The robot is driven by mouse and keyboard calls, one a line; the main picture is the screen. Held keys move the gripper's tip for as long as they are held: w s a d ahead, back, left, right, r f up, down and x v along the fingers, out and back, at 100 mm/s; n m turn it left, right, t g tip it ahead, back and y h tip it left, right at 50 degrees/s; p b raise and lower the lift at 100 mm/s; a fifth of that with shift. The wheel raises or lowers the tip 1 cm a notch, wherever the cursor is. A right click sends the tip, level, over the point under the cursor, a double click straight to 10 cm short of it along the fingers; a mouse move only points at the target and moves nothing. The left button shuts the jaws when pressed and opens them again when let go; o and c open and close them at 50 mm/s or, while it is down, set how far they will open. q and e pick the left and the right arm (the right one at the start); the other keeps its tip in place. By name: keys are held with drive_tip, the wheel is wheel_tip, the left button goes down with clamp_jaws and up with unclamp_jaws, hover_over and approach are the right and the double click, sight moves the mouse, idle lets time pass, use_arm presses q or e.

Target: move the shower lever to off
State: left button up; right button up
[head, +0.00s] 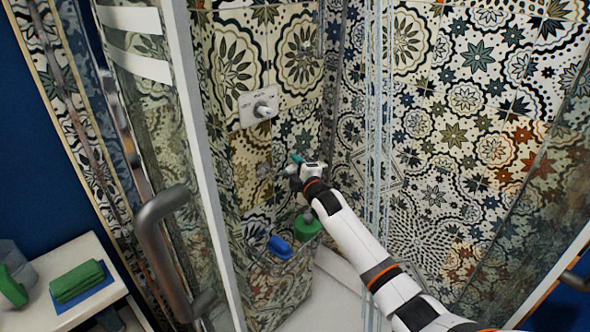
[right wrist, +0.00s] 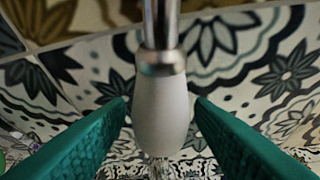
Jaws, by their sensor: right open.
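The shower lever (head: 265,108) is a light grey knob-like handle on a pale wall plate (head: 250,104) with small dark markings. Its exact setting is too small to read. My right gripper (head: 294,160), with teal fingers, appears below and to the right of it in the head view. In the right wrist view the teal fingers (right wrist: 160,112) are open, one on each side of a pale grey handle (right wrist: 160,105) on a chrome stem. A gap shows on both sides. I cannot tell for sure whether this handle is the shower lever. My left gripper is not in view.
Thin streams of water (head: 375,120) fall beside my right arm. A glass door with a metal handle (head: 160,215) stands at left. A tiled ledge below holds a blue item (head: 280,247) and a green bottle (head: 307,227). A white shelf (head: 45,300) holds a green sponge (head: 77,281).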

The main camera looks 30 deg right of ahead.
drive_tip(key=shift+w, duration=0.1)
drive_tip(key=shift+c, duration=0.6)
clamp_jaws()
